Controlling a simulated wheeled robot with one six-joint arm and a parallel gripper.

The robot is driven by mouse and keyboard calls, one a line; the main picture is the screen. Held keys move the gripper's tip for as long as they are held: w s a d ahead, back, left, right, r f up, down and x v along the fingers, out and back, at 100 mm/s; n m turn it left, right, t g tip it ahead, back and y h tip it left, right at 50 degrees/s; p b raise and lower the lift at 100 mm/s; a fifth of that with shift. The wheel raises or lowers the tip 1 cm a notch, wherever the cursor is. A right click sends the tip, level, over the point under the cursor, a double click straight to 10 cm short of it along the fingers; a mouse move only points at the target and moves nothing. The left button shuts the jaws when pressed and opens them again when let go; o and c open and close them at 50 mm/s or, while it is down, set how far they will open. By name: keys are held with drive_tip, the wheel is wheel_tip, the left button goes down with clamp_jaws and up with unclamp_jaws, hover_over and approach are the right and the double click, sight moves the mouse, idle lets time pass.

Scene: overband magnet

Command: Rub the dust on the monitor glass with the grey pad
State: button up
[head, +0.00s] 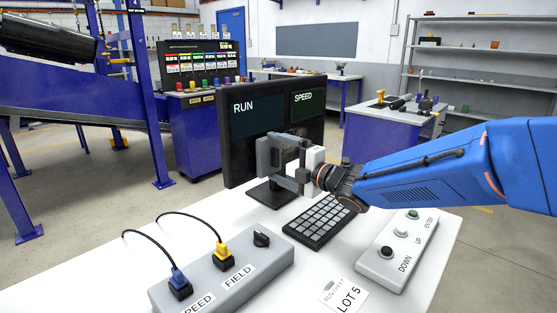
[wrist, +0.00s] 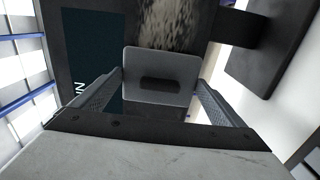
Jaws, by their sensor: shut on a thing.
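The monitor (head: 257,143) stands on the bench with RUN and SPEED panels on its dark glass. A pale patch of dust (wrist: 168,20) lies on the glass in the wrist view, beside the upper edge of the pad. The grey pad (head: 264,158) is held upright at the lower part of the screen; it shows in the wrist view as a rounded plate with a dark slot (wrist: 150,58). My gripper (head: 284,157) is shut on the pad, one finger on each side. I cannot tell whether the pad touches the glass. The pad and gripper hide part of the screen.
A black keypad (head: 318,222) lies below my gripper. A grey box with plugs and a knob (head: 222,272) is at the front left. A button box (head: 396,252) is at the right. A LOT 5 card (head: 345,297) lies at the front.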

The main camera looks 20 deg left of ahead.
drive_tip(key=shift+w+a, duration=0.25)
drive_tip(key=shift+a, duration=0.35)
idle(0.3)
drive_tip(key=w+d, duration=0.3)
drive_tip(key=w, duration=0.6)
drive_tip(key=w+d, duration=0.4)
drive_tip(key=w, duration=0.5)
drive_tip(key=shift+d, duration=0.15)
idle(1.9)
drive_tip(key=shift+s+a, duration=0.4)
drive_tip(key=shift+s, duration=0.45)
drive_tip(key=shift+s+a, duration=0.4)
drive_tip(key=shift+s, duration=0.4)
drive_tip(key=shift+c, duration=0.4)
drive_tip(key=s+a, duration=0.4)
drive_tip(key=s, duration=0.8)
drive_tip(key=shift+a, duration=0.35)
